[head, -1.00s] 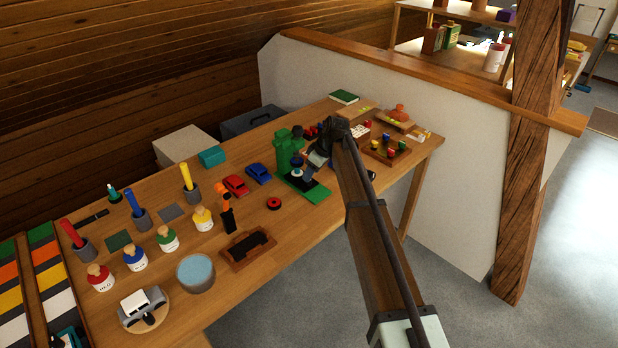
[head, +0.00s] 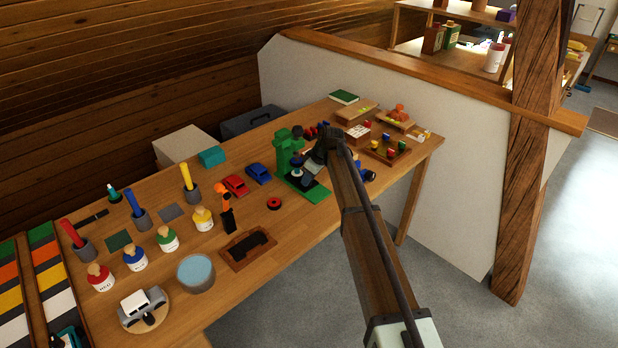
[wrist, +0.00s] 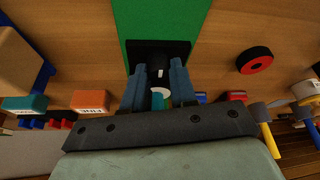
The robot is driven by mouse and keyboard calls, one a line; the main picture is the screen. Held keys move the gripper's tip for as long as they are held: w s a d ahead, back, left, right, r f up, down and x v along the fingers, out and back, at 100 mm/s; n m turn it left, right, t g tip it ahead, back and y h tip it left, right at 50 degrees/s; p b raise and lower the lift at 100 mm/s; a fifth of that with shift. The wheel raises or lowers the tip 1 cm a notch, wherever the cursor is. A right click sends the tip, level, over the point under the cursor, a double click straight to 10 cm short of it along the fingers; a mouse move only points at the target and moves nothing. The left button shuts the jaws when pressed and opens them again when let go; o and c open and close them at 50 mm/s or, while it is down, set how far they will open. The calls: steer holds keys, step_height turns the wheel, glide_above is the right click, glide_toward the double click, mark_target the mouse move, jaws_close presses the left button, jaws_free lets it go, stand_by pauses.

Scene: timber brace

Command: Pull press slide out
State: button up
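The green press (head: 286,150) stands upright on the workbench, with a dark slide plate (head: 298,180) on its base. My gripper (head: 309,163) is low beside the press's right side and partly hides it. In the wrist view, my gripper (wrist: 159,70) has its two fingers apart at the black slide plate (wrist: 136,47). A black knob (wrist: 160,58) on the plate lies between or just beyond the fingertips; I cannot tell if they touch it. A white and teal round piece (wrist: 159,98) shows between the fingers. The press's green base (wrist: 160,15) extends beyond the plate.
A red ring (head: 274,203) lies in front of the press. A wooden tray of coloured pegs (head: 388,148) is to the right.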

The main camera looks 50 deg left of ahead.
jaws_close()
steer(key=shift+d, duration=0.1)
steer(key=d, duration=1)
steer(key=shift+s+d, duration=0.1)
steer(key=shift+d, duration=0.6)
steer(key=o, duration=0.5)
jaws_free()
steer(key=shift+o, duration=0.2)
